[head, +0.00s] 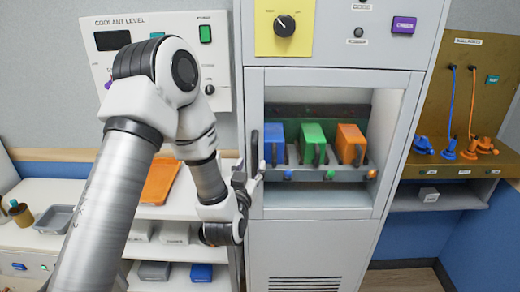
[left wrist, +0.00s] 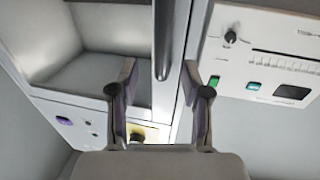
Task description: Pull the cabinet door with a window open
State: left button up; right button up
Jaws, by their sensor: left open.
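The grey cabinet door with a window (head: 318,212) is in the middle of the head view and looks closed. Its dark upright handle (head: 254,150) is at the door's left edge. In the left wrist view the handle (left wrist: 161,42) shows as a dark bar between the lines of my two fingers. My left gripper (head: 250,179) is open and empty at the lower part of the handle. The open fingers also show in the left wrist view (left wrist: 165,98). I cannot tell whether either finger touches the handle. My right gripper is not in view.
Behind the window stand a blue (head: 275,143), a green (head: 312,143) and an orange block (head: 350,143). A coolant panel (head: 222,85) is on the wall at left, above a white shelf (head: 40,240). A brown ballast board (head: 430,85) is at right. Floor shows at lower right.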

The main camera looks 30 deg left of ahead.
aim_at(254, 159)
pick_arm(q)
jog(key=x, duration=0.2)
jog(key=p+x, duration=0.1)
jog(key=x, duration=0.3)
jog(key=shift+w+a+f+p, duration=0.1)
jog(key=shift+a+f+p, duration=0.2)
jog(key=shift+p, duration=0.1)
jog(key=shift+d+r, duration=0.1)
jog(key=shift+r, duration=0.05)
grip_shut()
